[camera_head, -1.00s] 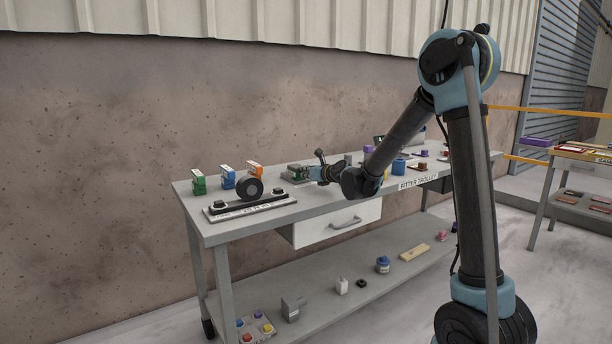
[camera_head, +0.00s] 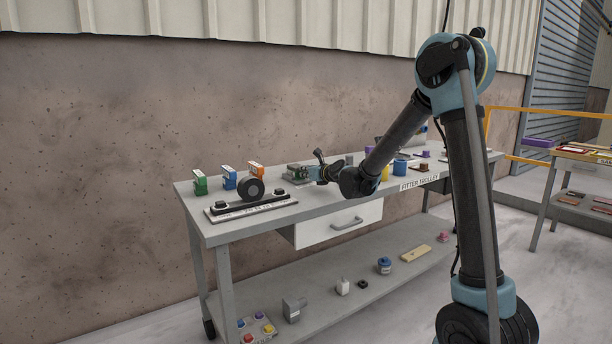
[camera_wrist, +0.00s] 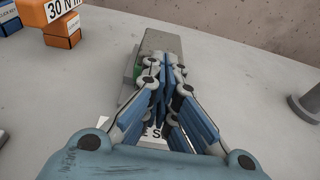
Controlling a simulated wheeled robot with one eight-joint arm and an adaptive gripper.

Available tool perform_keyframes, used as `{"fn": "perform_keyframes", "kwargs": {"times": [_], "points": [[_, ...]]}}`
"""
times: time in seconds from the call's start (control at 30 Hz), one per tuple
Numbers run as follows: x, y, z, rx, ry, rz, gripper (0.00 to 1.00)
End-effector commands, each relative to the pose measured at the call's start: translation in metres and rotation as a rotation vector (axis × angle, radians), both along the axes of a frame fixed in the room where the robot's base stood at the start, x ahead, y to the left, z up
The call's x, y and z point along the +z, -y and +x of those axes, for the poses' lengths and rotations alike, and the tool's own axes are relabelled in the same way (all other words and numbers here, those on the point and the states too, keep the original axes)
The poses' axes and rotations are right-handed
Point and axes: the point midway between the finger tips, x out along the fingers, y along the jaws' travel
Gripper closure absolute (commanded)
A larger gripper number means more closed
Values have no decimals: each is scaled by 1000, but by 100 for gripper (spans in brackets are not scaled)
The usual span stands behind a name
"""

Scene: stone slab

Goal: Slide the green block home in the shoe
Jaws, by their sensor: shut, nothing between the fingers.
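A grey block-like body (camera_wrist: 160,42), which looks like the shoe, stands on the trolley top just beyond my fingers. It also shows in the head view (camera_head: 294,172), left of my gripper. A small patch of green (camera_wrist: 138,70), likely the green block, shows at the left of my fingertips against the grey body; my fingers hide most of it. My gripper (camera_wrist: 167,68) is shut with nothing held, its fingertips close to the near end of the grey body. I cannot tell whether they touch the green block. In the head view my gripper (camera_head: 311,173) is low over the trolley top.
Green (camera_head: 200,183), blue (camera_head: 229,178) and orange (camera_head: 256,169) boxes stand left on the trolley (camera_head: 330,208). Several small parts stand right, behind my arm. A grey post (camera_wrist: 304,110) stands right in the wrist view.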

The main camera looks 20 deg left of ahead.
Motion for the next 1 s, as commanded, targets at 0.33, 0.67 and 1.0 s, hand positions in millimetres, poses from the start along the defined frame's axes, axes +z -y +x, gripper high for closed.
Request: {"fn": "perform_keyframes", "kwargs": {"times": [0.33, 0.67, 1.0], "points": [[0, -1, 1, 0, 0, 0, 100], [0, 17, -14, 0, 0, 0, 100], [0, 30, -26, 0, 0, 0, 100]]}}
